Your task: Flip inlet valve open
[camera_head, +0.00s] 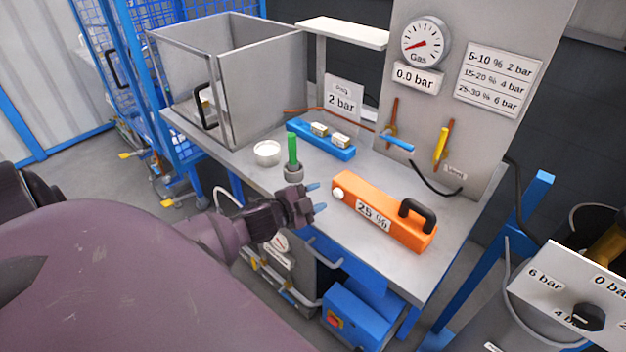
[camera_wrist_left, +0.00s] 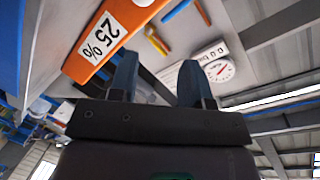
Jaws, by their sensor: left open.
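Two lever valves sit on the grey upright panel: a blue lever (camera_head: 398,143) lying roughly level and a yellow lever (camera_head: 441,146) standing steeply. A small label (camera_head: 455,172) by the yellow lever is too small to read, so I cannot tell which is the inlet. Both the blue lever (camera_wrist_left: 176,9) and yellow lever (camera_wrist_left: 156,43) show in the left wrist view. My left gripper (camera_head: 316,197) is open and empty above the bench's front edge, apart from both levers; its fingers also show in the wrist view (camera_wrist_left: 158,82). My right gripper is out of view.
An orange 25 % block (camera_head: 375,205) with a black handle lies between my left gripper and the panel. A green-topped cylinder (camera_head: 292,152), white bowl (camera_head: 266,152), blue tray (camera_head: 320,140) and open metal box (camera_head: 270,97) stand leftward. The gauge (camera_head: 425,42) reads near zero.

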